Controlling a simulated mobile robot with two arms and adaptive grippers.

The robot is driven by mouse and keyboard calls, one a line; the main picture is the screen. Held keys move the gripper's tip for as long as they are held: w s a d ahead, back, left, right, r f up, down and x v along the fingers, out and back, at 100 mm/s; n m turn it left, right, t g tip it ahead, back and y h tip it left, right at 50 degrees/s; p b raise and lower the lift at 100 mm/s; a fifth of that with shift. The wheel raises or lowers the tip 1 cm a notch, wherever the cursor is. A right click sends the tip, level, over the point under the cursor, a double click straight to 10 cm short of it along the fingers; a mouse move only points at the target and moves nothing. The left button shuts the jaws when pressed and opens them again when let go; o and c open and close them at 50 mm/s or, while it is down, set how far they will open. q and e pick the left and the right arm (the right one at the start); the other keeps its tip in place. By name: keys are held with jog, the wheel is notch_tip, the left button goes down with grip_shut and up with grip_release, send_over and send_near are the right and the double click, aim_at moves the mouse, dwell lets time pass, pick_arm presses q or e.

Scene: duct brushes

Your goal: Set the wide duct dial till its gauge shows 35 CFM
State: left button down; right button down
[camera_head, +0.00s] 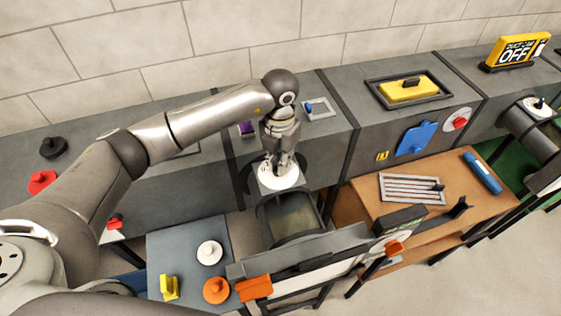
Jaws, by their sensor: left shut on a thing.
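A white dial plate (278,178) sits on top of a duct stub with a wide open mouth (291,216). My left gripper (280,168) points down over this dial, at the middle of the plate, and is shut on its knob. The fingers hide the knob, so its pointer direction cannot be seen. I cannot make out a gauge reading in CFM. My right gripper is not in view.
A blue-grey table (180,245) carries a white round part (210,252), an orange round part (216,290) and a yellow piece (169,287). A wooden bench (370,203) holds a slotted grille (411,188) and a blue cylinder (482,173). A yellow sign (517,51) reads OFF.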

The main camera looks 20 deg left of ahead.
pick_arm(q)
jog(key=shift+a+n+b, duration=0.1)
jog(key=shift+n+b, duration=0.55)
jog(key=shift+n, duration=0.95)
jog(key=c, duration=1.5)
grip_release()
notch_tip(320, 180, up, 12)
jog(key=shift+r, duration=0.1)
